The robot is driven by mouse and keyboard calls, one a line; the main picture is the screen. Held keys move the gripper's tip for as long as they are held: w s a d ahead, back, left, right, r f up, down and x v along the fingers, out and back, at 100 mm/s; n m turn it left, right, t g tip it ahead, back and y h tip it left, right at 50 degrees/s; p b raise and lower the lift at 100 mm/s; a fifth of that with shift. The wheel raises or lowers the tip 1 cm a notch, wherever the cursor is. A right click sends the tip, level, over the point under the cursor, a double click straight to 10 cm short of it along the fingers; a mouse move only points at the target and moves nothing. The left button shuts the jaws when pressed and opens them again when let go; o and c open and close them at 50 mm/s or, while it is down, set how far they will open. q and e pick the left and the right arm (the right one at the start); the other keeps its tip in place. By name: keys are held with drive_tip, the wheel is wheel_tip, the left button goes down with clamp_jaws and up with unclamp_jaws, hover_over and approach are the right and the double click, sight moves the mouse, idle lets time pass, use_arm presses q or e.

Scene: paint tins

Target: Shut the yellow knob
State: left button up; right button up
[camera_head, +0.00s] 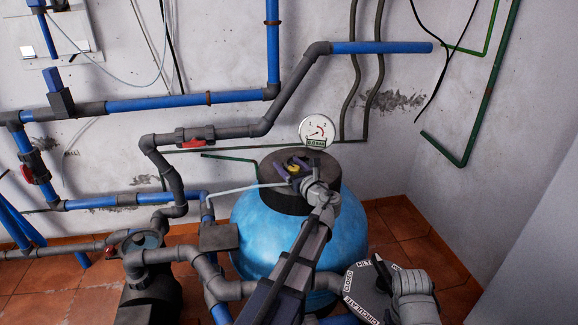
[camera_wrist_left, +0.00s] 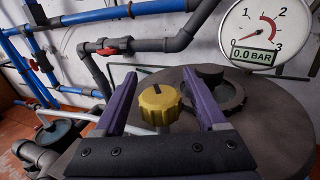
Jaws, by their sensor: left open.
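The yellow knob (camera_wrist_left: 158,104) has a ribbed edge and a dark mark on its face. In the left wrist view it is between the two purple fingers of my left gripper (camera_wrist_left: 163,82), with a gap to each finger. In the head view the yellow knob (camera_head: 293,166) shows small above the dark top of the blue tank, partly hidden by my left gripper (camera_head: 294,171). The gripper is open and holds nothing. I cannot tell the exact depth of the fingers relative to the knob. My right gripper cannot be made out.
A pressure gauge (camera_head: 317,131) reading 0.0 bar stands behind the blue tank (camera_head: 345,225). Grey and blue pipes with red-handled valves (camera_head: 195,138) run along the wall at left. A round labelled dial (camera_head: 363,291) is at the lower right. Bare tiled floor shows at right.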

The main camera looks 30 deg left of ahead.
use_arm(q)
clamp_jaws()
idle(0.6)
